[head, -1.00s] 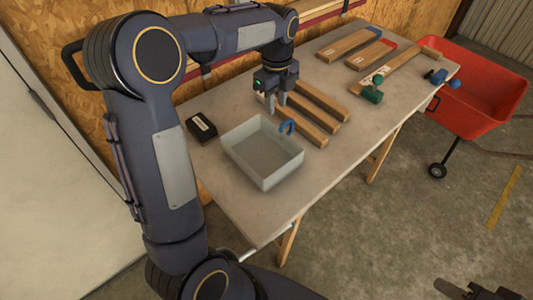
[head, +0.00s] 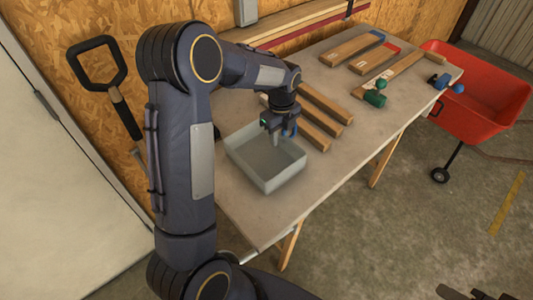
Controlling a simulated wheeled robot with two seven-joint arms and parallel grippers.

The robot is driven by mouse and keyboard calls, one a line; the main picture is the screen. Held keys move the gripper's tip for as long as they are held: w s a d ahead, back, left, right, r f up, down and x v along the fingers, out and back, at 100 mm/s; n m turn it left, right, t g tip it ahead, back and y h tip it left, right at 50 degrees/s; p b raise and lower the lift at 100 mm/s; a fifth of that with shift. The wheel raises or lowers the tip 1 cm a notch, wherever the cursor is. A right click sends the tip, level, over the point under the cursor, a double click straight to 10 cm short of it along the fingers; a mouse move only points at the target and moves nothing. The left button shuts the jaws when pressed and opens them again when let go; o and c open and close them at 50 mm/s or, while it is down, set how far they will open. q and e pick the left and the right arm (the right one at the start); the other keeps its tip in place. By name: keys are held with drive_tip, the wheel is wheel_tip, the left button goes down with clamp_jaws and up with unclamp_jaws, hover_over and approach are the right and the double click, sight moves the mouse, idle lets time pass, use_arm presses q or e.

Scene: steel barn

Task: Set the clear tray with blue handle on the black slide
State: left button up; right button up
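The clear tray (head: 252,170) is a pale see-through box on the near left part of the table. Its blue handle (head: 290,130) shows at the far right wall, partly covered by my gripper. My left gripper (head: 281,137) is down at that wall, with one finger reaching over the tray's inside close to the handle. The other finger is not clear, so I cannot tell whether it grips the handle. The black slide is almost wholly hidden behind my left arm; a dark sliver (head: 216,132) shows left of the tray. Part of my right gripper (head: 480,292) shows at the bottom right edge.
Wooden bars (head: 325,105) lie just behind the tray. More wooden pieces (head: 350,48), a green-headed mallet (head: 375,98) and a blue item (head: 441,80) lie farther right on the table (head: 340,155). A red wheelbarrow (head: 480,105) stands beyond its right end.

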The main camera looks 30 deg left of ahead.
use_arm(q)
drive_tip(key=shift+f, duration=0.15)
clamp_jaws()
idle(0.4)
